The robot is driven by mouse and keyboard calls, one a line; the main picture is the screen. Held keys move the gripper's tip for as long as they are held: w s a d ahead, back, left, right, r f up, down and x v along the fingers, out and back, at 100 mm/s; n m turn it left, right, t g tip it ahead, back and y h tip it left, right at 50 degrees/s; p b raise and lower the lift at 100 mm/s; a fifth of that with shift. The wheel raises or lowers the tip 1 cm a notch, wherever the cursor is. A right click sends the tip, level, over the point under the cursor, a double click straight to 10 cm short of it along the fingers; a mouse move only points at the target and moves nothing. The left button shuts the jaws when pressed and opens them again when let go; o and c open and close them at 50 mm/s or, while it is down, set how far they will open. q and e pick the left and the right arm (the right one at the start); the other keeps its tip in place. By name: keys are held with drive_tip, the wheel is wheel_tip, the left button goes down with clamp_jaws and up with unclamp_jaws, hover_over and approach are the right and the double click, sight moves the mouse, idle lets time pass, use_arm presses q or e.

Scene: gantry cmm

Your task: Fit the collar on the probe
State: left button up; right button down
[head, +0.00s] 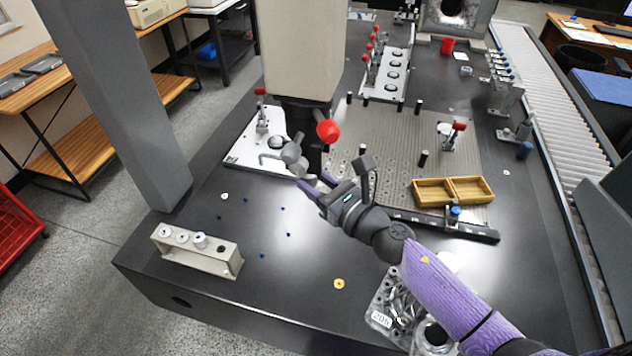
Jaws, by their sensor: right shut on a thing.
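The piece is just beside and in front of the black probe head (309,116) under the beige machine column (305,45). Whether they touch cannot be told. The left gripper is not in view.
A beige block (224,264) with round pieces stands at the front left. A wooden tray (434,203), a perforated plate (380,130) and a white plate with a clamp (245,147) lie behind. A yellow ring (339,284) lies near the front edge. The front middle is mostly clear.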

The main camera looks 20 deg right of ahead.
idle(0.6)
drive_tip(key=shift+r, duration=0.3)
idle(0.6)
drive_tip(key=shift+c, duration=1.2)
unclamp_jaws()
drive_tip(key=shift+s+d, duration=0.1)
drive_tip(key=b+v, duration=0.1)
drive_tip(key=v, duration=0.8)
drive_tip(key=shift+s, duration=0.35)
drive_tip(key=shift+d, duration=0.15)
